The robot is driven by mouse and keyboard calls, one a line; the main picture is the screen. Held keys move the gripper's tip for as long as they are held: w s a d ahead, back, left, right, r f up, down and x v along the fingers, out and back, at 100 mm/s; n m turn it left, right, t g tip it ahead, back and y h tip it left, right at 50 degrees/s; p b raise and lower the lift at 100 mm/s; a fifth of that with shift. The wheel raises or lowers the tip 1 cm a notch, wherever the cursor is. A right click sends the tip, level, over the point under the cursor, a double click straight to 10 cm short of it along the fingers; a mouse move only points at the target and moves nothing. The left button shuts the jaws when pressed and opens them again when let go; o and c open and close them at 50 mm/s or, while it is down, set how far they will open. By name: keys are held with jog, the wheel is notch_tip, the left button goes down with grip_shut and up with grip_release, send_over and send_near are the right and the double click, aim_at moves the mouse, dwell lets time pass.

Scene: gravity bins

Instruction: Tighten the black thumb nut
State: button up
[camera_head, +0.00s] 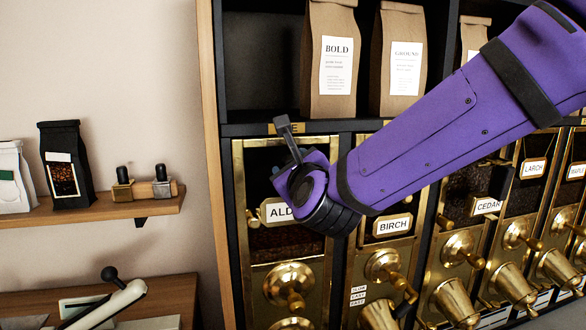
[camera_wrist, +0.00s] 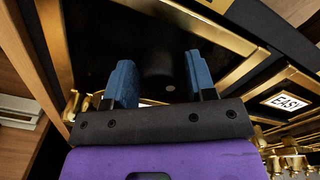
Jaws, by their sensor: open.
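My gripper (camera_wrist: 158,72) is open, with its two blue fingers apart in the wrist view. Between them is a dark bin front with a faint dark rounded shape (camera_wrist: 157,74) and a small pale spot. I cannot tell whether this shape is the black thumb nut or whether the fingers touch it. In the head view my purple arm reaches across to the leftmost brass-framed bin (camera_head: 240,165), whose label (camera_head: 277,211) reads "ALD" before my wrist covers the rest. My wrist hides most of the fingers and the bin's upper middle there.
More bins stand to the right, including BIRCH (camera_head: 393,226) and CEDAR (camera_head: 487,206), with protruding brass knobs and spouts. Paper bags (camera_head: 331,60) stand above.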

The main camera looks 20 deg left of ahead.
jog(key=c, duration=0.9)
jog(key=m, duration=0.6)
jog(key=shift+a, duration=0.1)
jog(key=o, duration=0.9)
jog(key=shift+s, duration=0.15)
jog(key=shift+v, duration=2.4)
